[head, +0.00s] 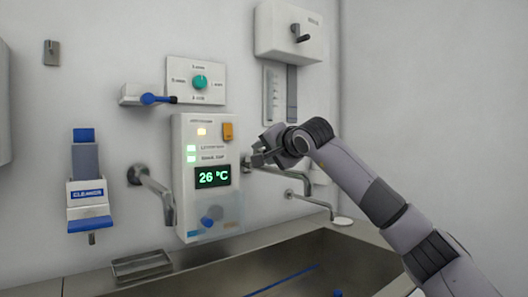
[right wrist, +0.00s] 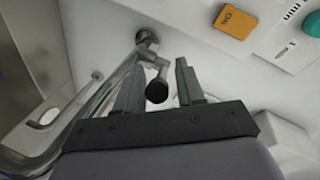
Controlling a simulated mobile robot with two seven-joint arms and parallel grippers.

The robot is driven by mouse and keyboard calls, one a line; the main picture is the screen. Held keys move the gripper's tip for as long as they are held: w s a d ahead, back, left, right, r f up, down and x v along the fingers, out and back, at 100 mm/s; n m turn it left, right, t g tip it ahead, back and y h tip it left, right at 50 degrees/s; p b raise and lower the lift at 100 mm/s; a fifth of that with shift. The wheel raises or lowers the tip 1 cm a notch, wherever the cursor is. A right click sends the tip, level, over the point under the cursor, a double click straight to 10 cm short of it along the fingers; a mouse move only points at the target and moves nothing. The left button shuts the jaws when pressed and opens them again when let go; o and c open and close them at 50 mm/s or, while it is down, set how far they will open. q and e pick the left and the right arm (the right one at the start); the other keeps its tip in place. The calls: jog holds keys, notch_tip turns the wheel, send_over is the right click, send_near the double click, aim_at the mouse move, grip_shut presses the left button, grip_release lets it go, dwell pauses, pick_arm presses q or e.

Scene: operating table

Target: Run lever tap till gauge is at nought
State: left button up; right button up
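The lever tap (right wrist: 147,40) is a chrome wall fitting with a short lever ending in a black knob (right wrist: 157,90). The knob shows between the two fingers of my right gripper (right wrist: 158,70), which are apart; contact cannot be told. In the head view my right gripper (head: 258,158) is at the wall, right of the control panel, and hides the lever; the tap's spout (head: 290,174) runs out to the right. A narrow vertical scale (head: 271,94) hangs above; its reading is too small to tell. The panel's green display (head: 212,177) reads 26 °C. My left gripper is not in view.
The control panel (head: 186,150) has an orange button (head: 228,131). Another spout (head: 158,187) is left of it, and a lower one (head: 313,201) is right. A steel sink (head: 300,262) lies below. A white box (head: 289,32) with a black lever hangs above.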

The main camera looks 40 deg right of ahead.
jog(key=shift+w+d, duration=0.1)
jog(key=shift+w, duration=0.1)
grip_shut()
